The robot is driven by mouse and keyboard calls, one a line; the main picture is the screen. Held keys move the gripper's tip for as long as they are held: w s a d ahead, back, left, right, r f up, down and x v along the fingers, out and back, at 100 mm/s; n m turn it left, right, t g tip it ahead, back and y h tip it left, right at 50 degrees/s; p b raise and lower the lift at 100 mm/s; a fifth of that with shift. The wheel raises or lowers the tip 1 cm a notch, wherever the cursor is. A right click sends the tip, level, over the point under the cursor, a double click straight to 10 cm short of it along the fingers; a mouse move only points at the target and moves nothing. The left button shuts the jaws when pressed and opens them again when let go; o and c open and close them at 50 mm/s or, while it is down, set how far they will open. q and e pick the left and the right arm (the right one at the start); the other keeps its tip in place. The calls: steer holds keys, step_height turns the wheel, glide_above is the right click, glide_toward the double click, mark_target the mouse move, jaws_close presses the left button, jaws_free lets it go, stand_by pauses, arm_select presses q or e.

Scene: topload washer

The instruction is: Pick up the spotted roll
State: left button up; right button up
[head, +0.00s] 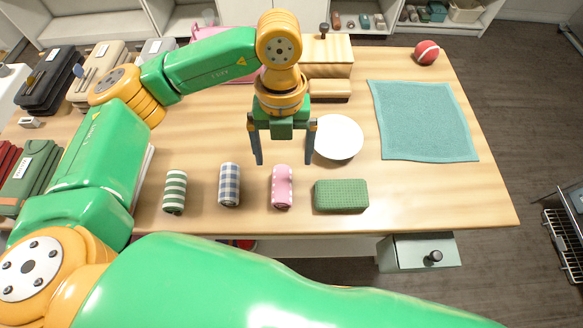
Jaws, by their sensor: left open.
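A pink roll with a pale, fine pattern (282,188), which looks like the spotted roll, lies near the front edge of the table. To its left lie a blue-and-white checked roll (229,184) and a green-and-white striped roll (175,192). My left gripper (284,150) points down with its fingers apart and nothing between them. In the picture it is just above and behind the pink roll, not touching it. My right gripper is not in view.
A green textured block (341,195) lies right of the pink roll. A white plate (338,137) is right of my left gripper, with a teal cloth (424,120) and red ball (427,53) farther right. A wooden box (329,58) stands behind. An open drawer (420,254) juts below the front edge.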

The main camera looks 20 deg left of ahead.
mark_target(282, 182)
arm_select(q)
steer(key=shift+f+b, duration=0.3)
steer(key=shift+f, duration=0.45)
steer(key=shift+s, duration=0.25)
steer(key=s+f+p, duration=0.2)
steer(key=f+p, duration=0.1)
steer(key=shift+d, duration=0.1)
step_height(282, 182, down, 3)
steer(key=shift+f, duration=0.2)
steer(key=c, duration=1.4)
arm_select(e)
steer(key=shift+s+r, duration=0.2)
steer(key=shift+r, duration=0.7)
